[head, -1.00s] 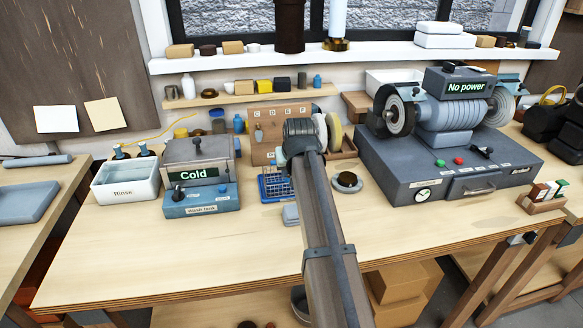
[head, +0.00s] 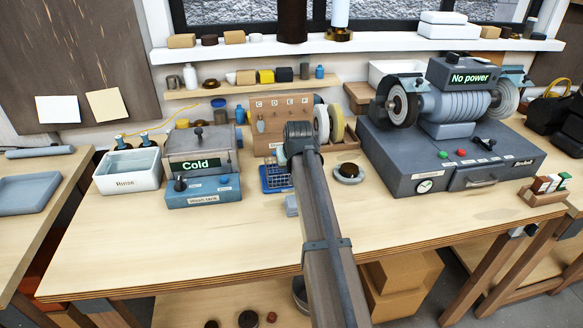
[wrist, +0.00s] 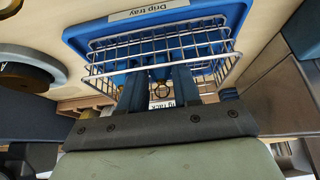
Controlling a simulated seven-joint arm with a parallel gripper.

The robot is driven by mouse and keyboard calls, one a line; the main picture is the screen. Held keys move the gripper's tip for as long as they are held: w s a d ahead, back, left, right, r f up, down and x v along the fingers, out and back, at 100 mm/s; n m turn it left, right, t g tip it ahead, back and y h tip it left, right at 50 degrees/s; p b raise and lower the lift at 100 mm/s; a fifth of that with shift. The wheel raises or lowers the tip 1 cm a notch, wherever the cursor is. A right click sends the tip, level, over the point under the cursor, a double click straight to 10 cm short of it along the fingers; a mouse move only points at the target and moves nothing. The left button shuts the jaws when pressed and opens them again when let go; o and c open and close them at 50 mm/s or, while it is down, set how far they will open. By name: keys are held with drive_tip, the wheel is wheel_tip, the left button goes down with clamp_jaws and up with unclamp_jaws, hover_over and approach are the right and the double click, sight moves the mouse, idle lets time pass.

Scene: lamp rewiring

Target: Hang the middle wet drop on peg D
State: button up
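The blue drip tray (wrist: 75,36) with its wire rack (wrist: 110,68) is in front of my gripper (wrist: 158,92) in the wrist view; they also show in the head view as the tray (head: 268,188) and rack (head: 275,176). My gripper's two dark blue fingers are apart at the rack. Small blue pieces with brass rings show between and beside the fingers; the middle drop (wrist: 160,73) seems to be between them, partly hidden. The wooden peg board (head: 265,148) with lettered pegs stands behind. A small pale blue drop (head: 261,125) hangs at its left. My arm hides some of the board.
The wash tank (head: 203,190) reading Cold and the white rinse basin (head: 128,183) stand left. A round dark piece (head: 349,171) lies right of my arm, and the grinder (head: 440,160) reading No power stands beyond. The front of the bench (head: 180,250) is clear.

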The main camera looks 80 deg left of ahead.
drive_tip(key=shift+c, duration=0.5)
drive_tip(key=shift+c, duration=1.3)
wheel_tip(320, 180, up, 8)
drive_tip(key=shift+f, duration=0.2)
drive_tip(key=a+r, duration=0.1)
drive_tip(key=a, duration=0.1)
drive_tip(key=s+a+r, duration=0.1)
drive_tip(key=a+r, duration=0.1)
drive_tip(key=s+a+r, duration=0.1)
drive_tip(key=a, duration=0.1)
drive_tip(key=shift+s+r, duration=0.2)
drive_tip(key=shift+s, duration=0.05)
